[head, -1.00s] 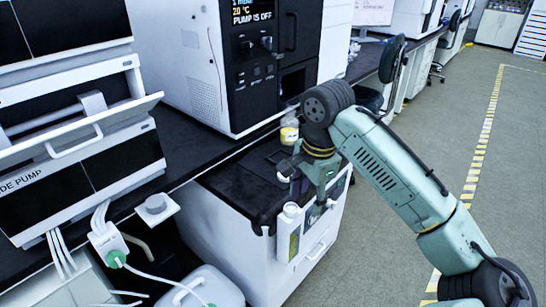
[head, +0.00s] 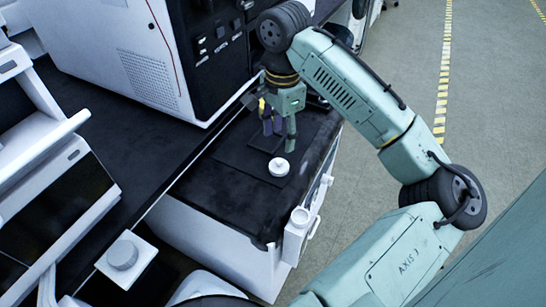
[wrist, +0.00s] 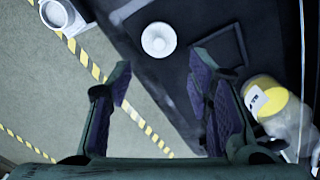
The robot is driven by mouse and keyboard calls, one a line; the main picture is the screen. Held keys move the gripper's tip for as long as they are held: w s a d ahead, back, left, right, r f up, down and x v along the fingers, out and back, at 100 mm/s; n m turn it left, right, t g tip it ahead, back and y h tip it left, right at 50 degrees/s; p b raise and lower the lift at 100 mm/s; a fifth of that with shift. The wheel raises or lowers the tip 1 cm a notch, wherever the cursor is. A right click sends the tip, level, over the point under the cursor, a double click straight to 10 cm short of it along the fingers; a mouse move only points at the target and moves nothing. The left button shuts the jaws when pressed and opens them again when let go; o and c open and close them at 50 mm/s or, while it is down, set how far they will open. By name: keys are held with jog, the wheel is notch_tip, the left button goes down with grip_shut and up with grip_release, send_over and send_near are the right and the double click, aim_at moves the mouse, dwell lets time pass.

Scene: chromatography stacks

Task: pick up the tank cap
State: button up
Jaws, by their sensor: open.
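A white round cap (head: 279,167) with a raised centre, which looks like the tank cap, lies on the black top of the low cabinet (head: 222,205). The cap also shows in the wrist view (wrist: 158,40), just beyond the fingertips and roughly centred between them. My gripper (head: 279,141) is open and empty, pointing down behind the cap in the head view. Its two dark padded fingers are spread apart in the wrist view (wrist: 160,72), and neither touches the cap there.
A bottle with a yellow band (wrist: 268,97) stands close beside the right finger in the wrist view. A white cup-like holder (head: 299,217) is on the cabinet's side. A grey round knob on a white plate (head: 122,254) is at lower left. A tall instrument (head: 150,55) stands behind.

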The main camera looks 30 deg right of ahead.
aim_at(279, 161)
notch_tip(279, 161, down, 4)
jog(key=shift+s+r, duration=0.1)
jog(key=shift+a+f+p, duration=0.15)
jog(key=shift+f+p, duration=0.1)
jog(key=shift+f, duration=1.15)
jog(key=shift+a+f+p, duration=0.15)
jog(key=shift+f+p, duration=0.1)
jog(key=shift+f, duration=1.1)
jog(key=c, duration=0.7)
jog(key=shift+o, duration=0.2)
jog(key=shift+r, duration=0.15)
